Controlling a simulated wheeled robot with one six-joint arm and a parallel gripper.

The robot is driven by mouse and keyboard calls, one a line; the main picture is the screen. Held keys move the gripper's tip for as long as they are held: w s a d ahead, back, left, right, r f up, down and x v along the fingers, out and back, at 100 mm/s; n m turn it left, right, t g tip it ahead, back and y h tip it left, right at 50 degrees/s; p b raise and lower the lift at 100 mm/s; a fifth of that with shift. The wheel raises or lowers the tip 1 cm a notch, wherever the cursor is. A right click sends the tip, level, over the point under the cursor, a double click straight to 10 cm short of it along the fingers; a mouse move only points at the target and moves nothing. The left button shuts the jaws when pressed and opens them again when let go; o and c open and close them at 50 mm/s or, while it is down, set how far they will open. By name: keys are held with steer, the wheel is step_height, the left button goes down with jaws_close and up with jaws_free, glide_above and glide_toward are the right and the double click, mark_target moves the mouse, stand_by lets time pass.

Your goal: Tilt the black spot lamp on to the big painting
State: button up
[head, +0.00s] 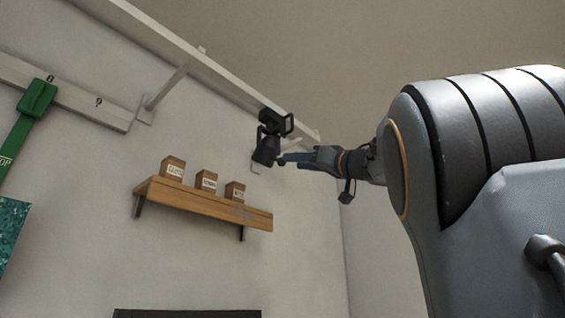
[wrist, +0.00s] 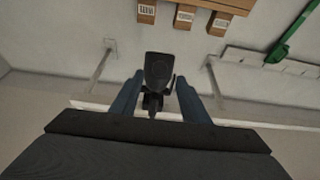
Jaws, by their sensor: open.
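The black spot lamp (head: 266,148) hangs from a bracket at the white rail high on the wall, its head pointing down in the head view. In the wrist view the lamp (wrist: 158,70) shows between my two blue fingers, with a small gap on each side. My gripper (head: 290,158) is open, its fingertips at the lamp's right side in the head view. Whether a finger touches the lamp I cannot tell. A teal textured panel (head: 10,235) is cut off at the left edge; it may be the big painting.
The long white rail (head: 200,62) runs above on wall brackets. A wooden shelf (head: 215,208) with three small labelled boxes (head: 206,182) is below and left of the lamp. A green slider (head: 36,98) sits on a numbered white strip (head: 90,103). A dark edge (head: 187,313) shows at the bottom.

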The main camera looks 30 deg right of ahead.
mark_target(269, 153)
steer(key=p+x, duration=0.2)
steer(key=x, duration=0.5)
steer(key=shift+w+p, duration=0.2)
steer(key=shift+p, duration=0.1)
jaws_close()
